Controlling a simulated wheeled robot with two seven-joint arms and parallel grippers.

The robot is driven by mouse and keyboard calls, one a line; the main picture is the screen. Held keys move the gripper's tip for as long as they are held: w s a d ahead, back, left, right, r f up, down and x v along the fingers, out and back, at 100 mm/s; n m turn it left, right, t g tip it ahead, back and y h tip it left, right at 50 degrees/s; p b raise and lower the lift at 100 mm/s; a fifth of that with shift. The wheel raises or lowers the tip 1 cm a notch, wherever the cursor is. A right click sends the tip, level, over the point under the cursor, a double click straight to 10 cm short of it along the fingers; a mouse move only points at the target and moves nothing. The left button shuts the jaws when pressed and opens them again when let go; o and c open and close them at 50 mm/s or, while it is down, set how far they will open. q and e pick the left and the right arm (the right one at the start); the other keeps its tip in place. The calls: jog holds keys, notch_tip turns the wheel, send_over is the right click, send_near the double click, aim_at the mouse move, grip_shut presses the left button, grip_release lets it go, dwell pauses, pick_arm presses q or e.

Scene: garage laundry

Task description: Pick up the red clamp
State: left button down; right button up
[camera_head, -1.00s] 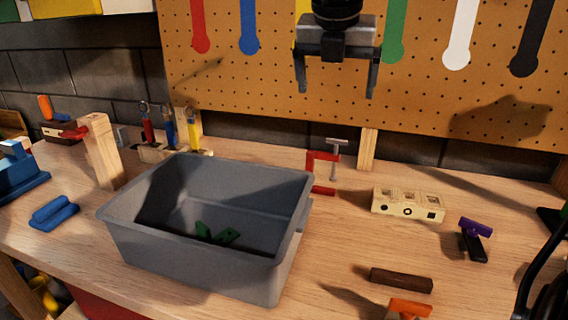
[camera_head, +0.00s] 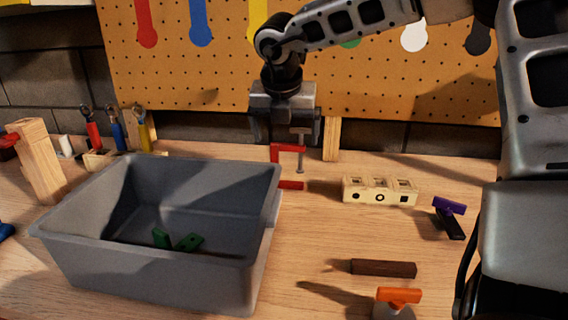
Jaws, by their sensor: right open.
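The red clamp (camera_head: 289,149) stands upright on the workbench, just right of the grey bin's far right corner. My right gripper (camera_head: 285,138) points down over the clamp. Its jaws are open, one finger on each side of the clamp's upper part. I cannot tell whether the fingers touch it. My left gripper is not in view.
A grey bin (camera_head: 258,215) with green pieces (camera_head: 188,242) inside stands at left. A pale block with holes (camera_head: 380,191) lies to the right. A dark brown bar (camera_head: 383,268), an orange-topped item (camera_head: 398,296) and a purple-and-black item (camera_head: 449,217) are nearer. A pegboard (camera_head: 200,95) rises behind.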

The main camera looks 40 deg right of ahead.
aim_at(287, 148)
jog(key=shift+s+p+x, duration=0.2)
jog(key=shift+p+x, duration=0.35)
jog(key=shift+x, duration=2.2)
jog(key=c, duration=1.2)
